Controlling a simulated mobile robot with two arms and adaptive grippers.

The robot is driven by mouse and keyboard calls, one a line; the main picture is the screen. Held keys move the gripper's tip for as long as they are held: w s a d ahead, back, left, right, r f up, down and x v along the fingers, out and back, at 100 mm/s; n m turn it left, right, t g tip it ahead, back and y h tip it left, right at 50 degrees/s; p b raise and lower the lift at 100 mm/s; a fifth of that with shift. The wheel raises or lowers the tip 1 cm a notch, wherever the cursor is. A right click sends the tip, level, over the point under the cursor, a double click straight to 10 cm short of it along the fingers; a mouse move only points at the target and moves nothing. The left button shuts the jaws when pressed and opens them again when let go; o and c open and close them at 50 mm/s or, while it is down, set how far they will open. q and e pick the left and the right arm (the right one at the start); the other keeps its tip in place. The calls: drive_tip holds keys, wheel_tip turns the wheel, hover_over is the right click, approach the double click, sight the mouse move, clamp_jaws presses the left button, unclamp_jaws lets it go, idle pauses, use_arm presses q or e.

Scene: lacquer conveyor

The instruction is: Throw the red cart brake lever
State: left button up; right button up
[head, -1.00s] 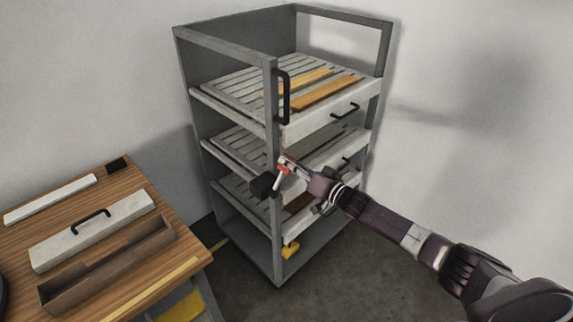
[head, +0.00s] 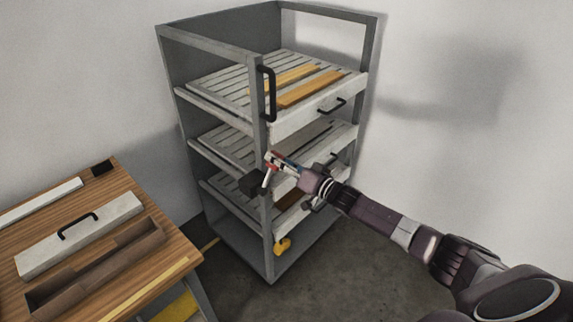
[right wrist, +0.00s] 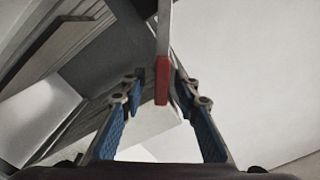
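The brake lever (head: 267,176) sticks up from a black block (head: 253,184) on the cart's front corner post. Its bar is pale and its end is red. My right gripper (head: 275,159) is at the lever's upper end, with the arm coming in from the right. In the right wrist view, the red lever end (right wrist: 162,80) stands between the two blue-padded fingers (right wrist: 157,88). The fingers are apart, with a visible gap on the left; the right finger is close to the red end, and I cannot tell if they touch. My left gripper is out of view.
The grey cart (head: 262,225) has several slatted shelves, with boards on the top one and black handles. A yellow piece (head: 283,246) sits low on it. A wooden table (head: 185,248) stands at the left with a handled grey box (head: 115,230) and a brown trough (head: 60,290).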

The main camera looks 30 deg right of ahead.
drive_tip(key=v, duration=1.1)
drive_tip(key=shift+s+d, duration=0.15)
drive_tip(key=shift+s, duration=0.25)
drive_tip(key=s+d+f+g+h, duration=0.15)
drive_tip(key=s+f, duration=0.35)
drive_tip(key=f, duration=0.7)
drive_tip(key=s+f+n+g+h+b, duration=0.1)
drive_tip(key=s+f+g+h, duration=0.35)
drive_tip(key=f, duration=0.75)
drive_tip(key=s+d+f+g, duration=0.1)
drive_tip(key=s+f, duration=0.5)
drive_tip(key=f, duration=0.6)
drive_tip(key=s+a+f+n+g, duration=0.2)
drive_tip(key=s+a+f+g, duration=0.25)
drive_tip(key=s+f, duration=0.9)
drive_tip(key=s+a+f+n+g, duration=0.1)
drive_tip(key=s+a+f, duration=0.1)
drive_tip(key=s, duration=0.6)
drive_tip(key=s+a+f+n+g, duration=0.1)
drive_tip(key=s+a+f+g, duration=0.1)
drive_tip(key=s+a, duration=0.3)
drive_tip(key=s+a+f+g+b, duration=0.1)
drive_tip(key=s+a+f, duration=0.2)
drive_tip(key=s, duration=0.8)
drive_tip(key=shift+a+f+n, duration=0.2)
drive_tip(key=shift+a+n, duration=0.2)
drive_tip(key=shift+a, duration=0.1)
